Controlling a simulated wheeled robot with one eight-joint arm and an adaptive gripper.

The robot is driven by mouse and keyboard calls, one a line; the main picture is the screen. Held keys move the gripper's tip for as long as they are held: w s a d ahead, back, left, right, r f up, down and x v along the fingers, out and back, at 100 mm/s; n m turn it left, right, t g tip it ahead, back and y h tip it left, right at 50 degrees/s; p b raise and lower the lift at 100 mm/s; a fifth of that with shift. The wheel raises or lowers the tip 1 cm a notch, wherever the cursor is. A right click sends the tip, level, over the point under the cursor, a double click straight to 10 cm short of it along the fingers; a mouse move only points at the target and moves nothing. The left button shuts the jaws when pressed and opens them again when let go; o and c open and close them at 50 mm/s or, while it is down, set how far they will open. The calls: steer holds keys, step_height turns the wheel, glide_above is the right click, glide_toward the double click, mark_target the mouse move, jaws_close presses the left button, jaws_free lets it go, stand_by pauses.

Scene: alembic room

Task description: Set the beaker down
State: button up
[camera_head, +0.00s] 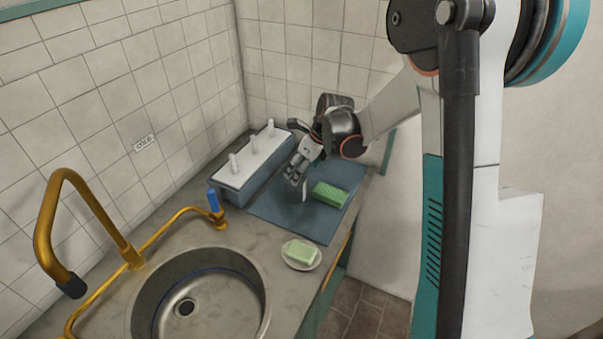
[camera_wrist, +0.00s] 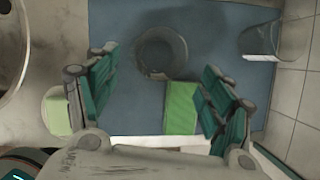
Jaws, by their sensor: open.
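In the wrist view a round, see-through grey vessel, apparently the beaker (camera_wrist: 160,52), is seen from above over the blue mat (camera_wrist: 215,75). My gripper (camera_wrist: 155,108) is open, its teal fingers wide apart with nothing between their pads. In the head view my gripper (camera_head: 295,178) is low over the blue mat (camera_head: 325,224), and the beaker cannot be made out clearly there. I cannot tell how firmly the beaker rests on the mat.
A green sponge (camera_head: 331,193) lies on the mat, near the right finger in the wrist view. A second clear glass (camera_wrist: 262,38) stands near the tiled wall. A pegged rack (camera_head: 240,172) borders the mat. Soap on a dish (camera_head: 301,254) and the sink (camera_head: 200,295) are nearer.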

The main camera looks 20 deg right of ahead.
steer(key=s+a+r+n+t+h, duration=0.1)
steer(key=s+a+r+n, duration=0.1)
steer(key=s+r+n, duration=1.15)
steer(key=s+r+n+t+h, duration=0.1)
steer(key=s+r+n+t, duration=0.1)
steer(key=s+n, duration=1.3)
steer(key=shift+s+a+r+n+t, duration=0.2)
steer(key=shift+s+a+n+t, duration=0.15)
steer(key=shift+s, duration=0.55)
steer(key=shift+f, duration=0.15)
step_height(320, 180, down, 3)
steer(key=b, duration=0.3)
steer(key=shift+r, duration=0.2)
